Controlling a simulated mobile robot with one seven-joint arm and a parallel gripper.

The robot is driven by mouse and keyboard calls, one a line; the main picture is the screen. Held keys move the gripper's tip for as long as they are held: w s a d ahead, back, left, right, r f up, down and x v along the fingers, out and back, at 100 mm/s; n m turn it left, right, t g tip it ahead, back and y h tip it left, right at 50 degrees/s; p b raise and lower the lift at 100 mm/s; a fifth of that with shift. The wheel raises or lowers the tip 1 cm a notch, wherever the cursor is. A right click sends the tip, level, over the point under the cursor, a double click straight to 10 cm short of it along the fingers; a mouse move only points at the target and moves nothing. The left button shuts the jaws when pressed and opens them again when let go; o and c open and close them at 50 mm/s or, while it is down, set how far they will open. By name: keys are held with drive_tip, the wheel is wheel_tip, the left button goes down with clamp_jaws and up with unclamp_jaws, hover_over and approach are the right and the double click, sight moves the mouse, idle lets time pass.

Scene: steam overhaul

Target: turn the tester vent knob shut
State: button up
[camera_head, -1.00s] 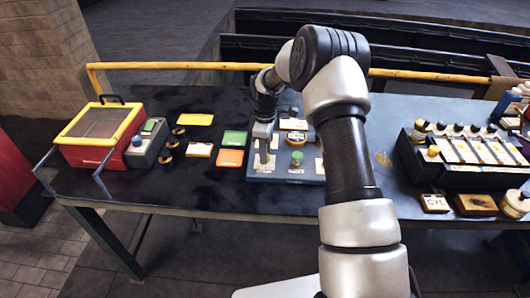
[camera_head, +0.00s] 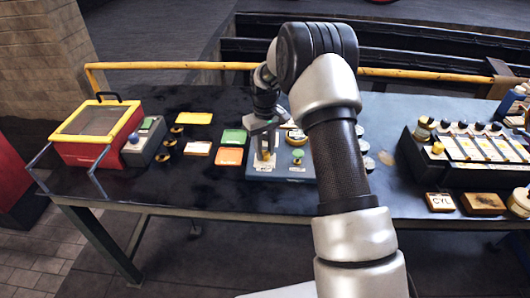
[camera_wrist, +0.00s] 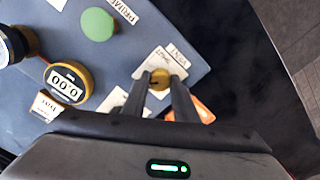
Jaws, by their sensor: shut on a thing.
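The tester is a blue-grey panel (camera_wrist: 120,55) with labels, and it also shows on the bench in the head view (camera_head: 290,173). Its vent knob (camera_wrist: 159,80) is a small brass knob beside a white label reading VENT. My gripper (camera_wrist: 162,78) points down with its two fingers on either side of the vent knob, shut on it. In the head view my gripper (camera_head: 265,150) stands over the panel's left part. A green knob (camera_wrist: 97,24) and a round brass-rimmed counter reading 000 (camera_wrist: 68,84) sit on the same panel. My arm hides the panel's right side in the head view.
A red box with a yellow-framed lid (camera_head: 97,135) stands at the left of the bench. Green (camera_head: 233,137) and orange (camera_head: 229,156) blocks lie left of the tester. A dark rack (camera_head: 465,160) stands at right. A yellow rail (camera_head: 175,66) runs along the back.

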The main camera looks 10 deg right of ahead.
sight(265, 153)
drive_tip(key=m, duration=0.4)
drive_tip(key=shift+m+b, duration=0.3)
drive_tip(key=shift+b, duration=0.05)
drive_tip(key=m, duration=0.4)
idle(0.4)
drive_tip(key=o, duration=1.1)
drive_tip(key=shift+c, duration=0.2)
wheel_tip(265, 153, up, 18)
drive_tip(key=shift+f, duration=0.25)
drive_tip(key=shift+r, duration=0.1)
